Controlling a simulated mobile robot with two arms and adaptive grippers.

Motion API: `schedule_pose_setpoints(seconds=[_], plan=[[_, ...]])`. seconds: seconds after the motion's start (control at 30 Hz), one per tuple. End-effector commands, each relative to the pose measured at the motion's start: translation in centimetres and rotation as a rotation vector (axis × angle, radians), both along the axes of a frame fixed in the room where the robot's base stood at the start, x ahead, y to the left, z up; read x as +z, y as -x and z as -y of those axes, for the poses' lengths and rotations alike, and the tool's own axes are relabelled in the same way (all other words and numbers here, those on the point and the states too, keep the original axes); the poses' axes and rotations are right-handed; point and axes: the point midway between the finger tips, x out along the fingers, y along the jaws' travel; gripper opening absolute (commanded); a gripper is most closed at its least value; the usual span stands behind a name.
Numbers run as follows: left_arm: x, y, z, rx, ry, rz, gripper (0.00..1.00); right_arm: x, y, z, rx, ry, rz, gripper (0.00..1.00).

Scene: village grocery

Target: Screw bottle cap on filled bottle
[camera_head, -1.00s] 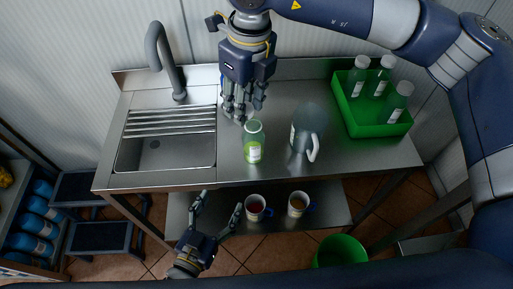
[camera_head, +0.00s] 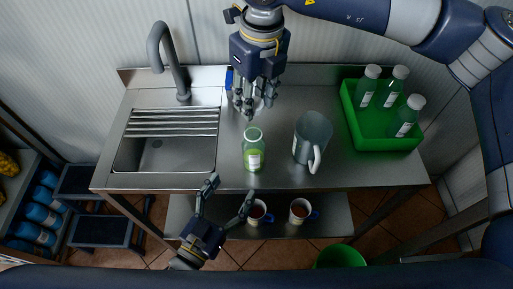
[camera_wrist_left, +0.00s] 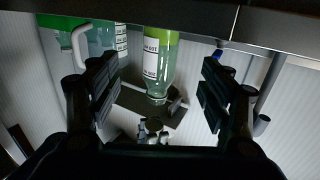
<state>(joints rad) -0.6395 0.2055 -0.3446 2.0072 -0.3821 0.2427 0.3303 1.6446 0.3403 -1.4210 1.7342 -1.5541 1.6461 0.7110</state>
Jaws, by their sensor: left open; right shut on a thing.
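The filled bottle (camera_head: 253,152), clear with green liquid and a white label, stands upright on the steel counter near its front edge, its mouth bare. It also shows in the left wrist view (camera_wrist_left: 160,60), upside down between the fingers. My left gripper (camera_head: 231,188) is open and empty, in front of the counter edge and short of the bottle. My right gripper (camera_head: 250,112) points down just behind and above the bottle, shut on the bottle cap, which its fingers almost wholly hide. It also shows in the left wrist view (camera_wrist_left: 153,128), beyond the bottle mouth.
A grey pitcher (camera_head: 311,137) stands right of the bottle. A green crate (camera_head: 385,143) with 3 bottles is at the right. The sink (camera_head: 165,155) and tap (camera_head: 165,60) are at the left. Two mugs (camera_head: 257,212) (camera_head: 300,210) sit on the lower shelf.

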Motion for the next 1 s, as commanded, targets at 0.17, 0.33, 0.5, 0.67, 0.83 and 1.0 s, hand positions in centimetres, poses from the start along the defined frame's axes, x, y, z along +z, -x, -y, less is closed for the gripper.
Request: schedule_pose_setpoints(seconds=[0.17,0.33,0.5,0.67,0.83,1.0], plan=[[0.0,0.0,0.0,0.000,0.000,0.000,0.72,0.0,0.0,0.0,0.001,-0.001,0.001,0.27],[0.0,-1.0,0.5,0.000,0.000,0.002,0.72,0.0,0.0,0.0,0.001,-0.001,0.001,0.27],[0.1,-3.5,1.8,0.000,0.001,0.003,0.72,0.0,0.0,0.0,0.001,0.000,0.000,0.27],[0.1,-6.4,3.3,0.000,0.001,0.003,0.72,0.0,0.0,0.0,0.001,0.000,0.000,0.27],[0.0,-8.8,4.6,0.000,0.000,0.001,0.72,0.0,0.0,0.0,0.001,0.000,0.000,0.27],[0.0,-10.2,5.4,0.000,0.000,0.001,0.72,0.0,0.0,0.0,0.001,0.000,0.000,0.27]])
